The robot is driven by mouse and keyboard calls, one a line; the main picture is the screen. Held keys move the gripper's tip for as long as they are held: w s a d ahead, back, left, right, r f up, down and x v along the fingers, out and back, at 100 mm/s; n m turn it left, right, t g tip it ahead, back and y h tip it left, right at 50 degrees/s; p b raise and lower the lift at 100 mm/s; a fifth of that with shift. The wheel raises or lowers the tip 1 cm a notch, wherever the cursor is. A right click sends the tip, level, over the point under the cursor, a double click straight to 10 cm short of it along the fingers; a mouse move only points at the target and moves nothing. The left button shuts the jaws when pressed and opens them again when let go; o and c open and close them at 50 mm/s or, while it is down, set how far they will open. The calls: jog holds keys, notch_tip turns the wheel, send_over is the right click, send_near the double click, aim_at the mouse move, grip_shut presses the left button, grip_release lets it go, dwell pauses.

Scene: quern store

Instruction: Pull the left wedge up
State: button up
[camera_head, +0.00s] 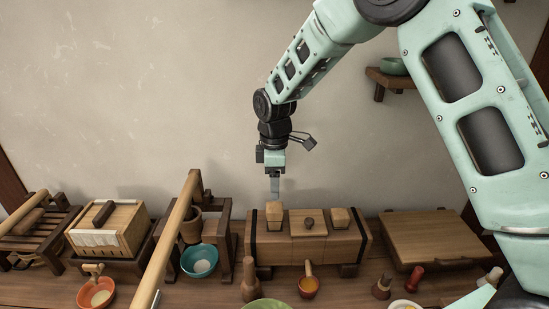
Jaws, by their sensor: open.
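The left wedge (274,216) is a pale wooden block standing up from the left part of a long wooden press block (345,250) with dark bands. The right wedge (340,217) stands at the right part of the same block. Between them is a flat wooden piece with a dark round knob (309,223). My gripper (275,190) points straight down just above the left wedge, in line with it. Its fingers are seen edge-on and seem a little above the wedge top or close to it; I cannot tell if they touch.
Left of the press stand a wooden frame (226,240) and a pole (165,245) leaning across the front. A flat wooden board (435,237) lies right.

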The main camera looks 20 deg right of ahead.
notch_tip(320, 180, up, 8)
jog(key=shift+r+b, duration=0.2)
jog(key=shift+b, duration=0.25)
jog(key=s+a+m, duration=0.1)
jog(key=s+a, duration=0.2)
jog(key=s, duration=0.3)
jog(key=s+a+r+m, duration=0.1)
jog(key=s+a, duration=0.1)
jog(key=s, duration=0.4)
jog(key=s+a+m, duration=0.1)
jog(key=s+a, duration=0.2)
jog(key=s, duration=0.3)
jog(key=s+d+f+m, duration=0.1)
jog(key=s, duration=0.7)
jog(key=s+d+f+m, duration=0.1)
jog(key=s+m, duration=0.1)
jog(key=s, duration=0.5)
jog(key=shift+s+f+m+y, duration=0.3)
jog(key=shift+s+f, duration=0.05)
jog(key=shift+f, duration=0.05)
dwell(0.5)
